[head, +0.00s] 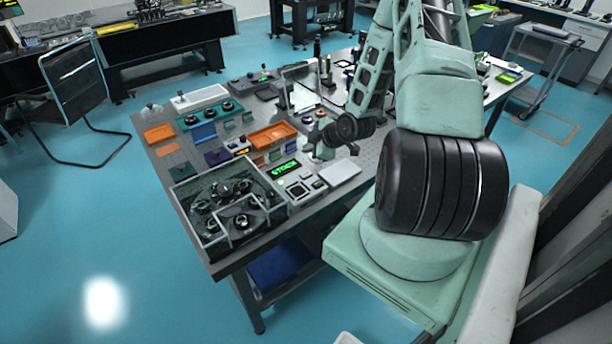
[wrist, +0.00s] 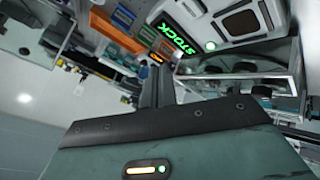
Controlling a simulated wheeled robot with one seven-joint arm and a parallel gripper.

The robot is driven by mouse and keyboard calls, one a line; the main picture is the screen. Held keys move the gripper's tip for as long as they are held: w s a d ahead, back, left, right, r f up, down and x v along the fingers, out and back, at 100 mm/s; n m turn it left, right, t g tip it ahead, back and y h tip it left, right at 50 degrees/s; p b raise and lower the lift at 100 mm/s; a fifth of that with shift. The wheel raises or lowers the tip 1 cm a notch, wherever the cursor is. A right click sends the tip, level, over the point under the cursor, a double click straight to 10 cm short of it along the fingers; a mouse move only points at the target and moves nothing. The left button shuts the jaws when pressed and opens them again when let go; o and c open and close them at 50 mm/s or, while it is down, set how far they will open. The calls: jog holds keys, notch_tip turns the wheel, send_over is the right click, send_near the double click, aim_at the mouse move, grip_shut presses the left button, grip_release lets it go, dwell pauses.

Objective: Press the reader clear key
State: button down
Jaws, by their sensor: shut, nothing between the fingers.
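The reader's black display (head: 284,168) glows green with the word STOCK. It also shows large in the wrist view (wrist: 175,37). A small round green-lit spot (wrist: 210,46) sits beside the display; I cannot tell which part is the clear key. My gripper (head: 314,152) is above the table behind the display. In the wrist view its fingers (wrist: 152,72) are together and empty, with their tips apart from the display.
A clear-walled tray of dark round parts (head: 228,212) stands at the table's near corner. Orange bins (head: 271,136) and a teal rack (head: 205,115) lie to the left. A white pad (head: 340,172) lies right of the panel. An upright glass plate (head: 299,88) stands behind.

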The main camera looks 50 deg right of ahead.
aim_at(309, 175)
notch_tip(309, 175, down, 7)
jog(key=b, duration=0.5)
jog(key=shift+f, duration=0.2)
dwell(1.6)
jog(key=shift+f+b, duration=0.4)
jog(key=shift+b, duration=0.1)
jog(key=shift+f+b, duration=0.4)
dwell(0.6)
jog(key=shift+r, duration=0.1)
jog(key=shift+r+p, duration=0.5)
jog(key=shift+r, duration=0.25)
jog(key=shift+r+p, duration=1.65)
jog(key=shift+r, duration=0.9)
